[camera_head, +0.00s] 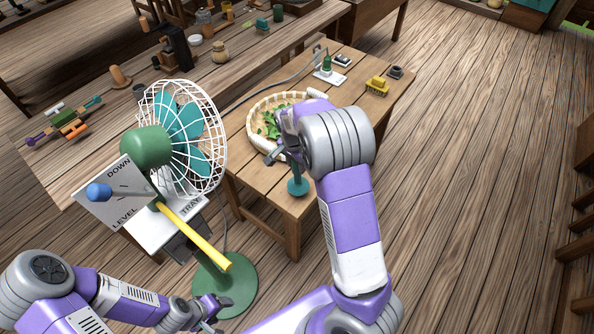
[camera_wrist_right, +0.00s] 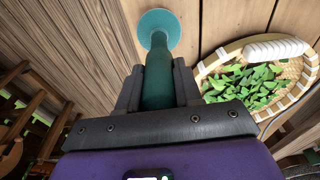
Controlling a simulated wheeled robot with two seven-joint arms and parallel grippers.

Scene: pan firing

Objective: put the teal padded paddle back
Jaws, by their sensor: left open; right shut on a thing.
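The teal padded paddle (camera_head: 297,186) has a round flat disc at the end of a thick handle. In the right wrist view the paddle (camera_wrist_right: 158,62) runs between the two dark fingers, its disc pointing away from me. My right gripper (camera_wrist_right: 158,85) is shut on the handle. In the head view my right gripper (camera_head: 282,152) is partly hidden by its own arm, over the small wooden table (camera_head: 290,205). The disc shows near the table's front edge; I cannot tell whether it touches the wood. My left gripper (camera_head: 214,306) is open and empty, low by the fan's green base.
A woven basket (camera_head: 254,118) with green leaves sits beside the right gripper. A caged fan (camera_head: 180,140) with a yellow lever (camera_head: 205,240) stands left. A yellow brush (camera_head: 377,86), dark cup (camera_head: 395,72) and white-based green object (camera_head: 328,72) lie at the table's back.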

